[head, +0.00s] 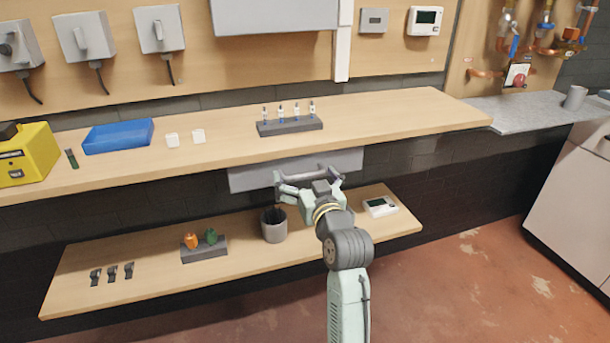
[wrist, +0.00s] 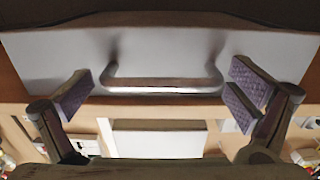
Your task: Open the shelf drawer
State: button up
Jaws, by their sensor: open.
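The shelf drawer (head: 250,178) is a grey front under the upper wooden shelf, and it looks shut. In the wrist view its pale front (wrist: 60,55) fills the upper part, with a metal bar handle (wrist: 163,86) across its middle. My gripper (head: 308,183) is in front of the drawer at the handle. The fingers appear apart from the bar. The arm hides part of the drawer's lower front in the head view.
The upper shelf (head: 370,120) overhangs the drawer and holds a rack of small bottles (head: 290,126) and a blue tray (head: 118,136). The lower shelf (head: 150,275) holds a dark cup (head: 274,229) and a white device (head: 380,206) near the arm. Open floor lies in front.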

jog(key=shift+c, duration=0.5)
jog(key=c, duration=1.3)
